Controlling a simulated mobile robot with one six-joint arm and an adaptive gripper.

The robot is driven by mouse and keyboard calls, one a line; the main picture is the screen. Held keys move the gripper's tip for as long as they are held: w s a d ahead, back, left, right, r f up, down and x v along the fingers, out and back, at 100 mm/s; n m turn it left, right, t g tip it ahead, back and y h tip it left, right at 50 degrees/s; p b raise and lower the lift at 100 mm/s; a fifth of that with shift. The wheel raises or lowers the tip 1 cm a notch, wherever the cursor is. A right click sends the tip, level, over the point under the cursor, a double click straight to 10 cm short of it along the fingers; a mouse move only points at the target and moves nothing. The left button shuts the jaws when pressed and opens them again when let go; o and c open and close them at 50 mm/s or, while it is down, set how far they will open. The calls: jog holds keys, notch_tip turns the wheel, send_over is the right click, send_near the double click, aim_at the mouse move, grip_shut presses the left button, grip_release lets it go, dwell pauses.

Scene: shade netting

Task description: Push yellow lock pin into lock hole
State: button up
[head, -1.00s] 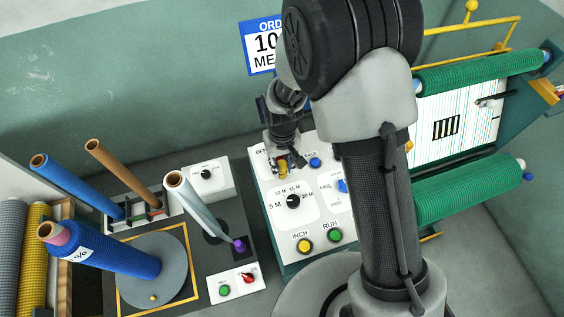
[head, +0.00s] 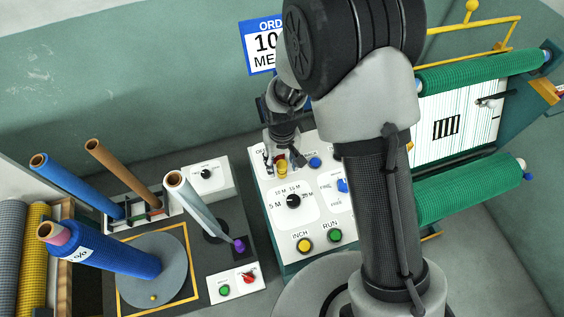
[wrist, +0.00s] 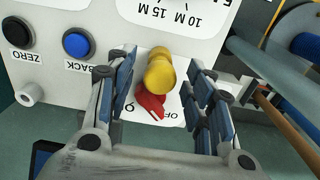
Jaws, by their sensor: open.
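A small yellow knob (head: 153,297) shows at the front of the round grey plate (head: 143,262); it may be the lock pin. No lock hole can be made out. My gripper (head: 283,162) is over the top left of the white control panel. In the wrist view my gripper (wrist: 158,100) is open, its fingers apart on either side of a yellow cylindrical handle (wrist: 160,72) with a red part (wrist: 150,105) under it, by the OFF label. The handle also shows between the fingers in the head view (head: 282,168).
The control panel (head: 272,225) has a dial (head: 293,201), yellow INCH (head: 305,245) and green RUN (head: 335,235) buttons. Green rolls (head: 470,188) are at right.

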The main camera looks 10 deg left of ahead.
aim_at(282, 164)
notch_tip(282, 164, up, 12)
jog(key=shift+f, duration=0.2)
dwell(0.4)
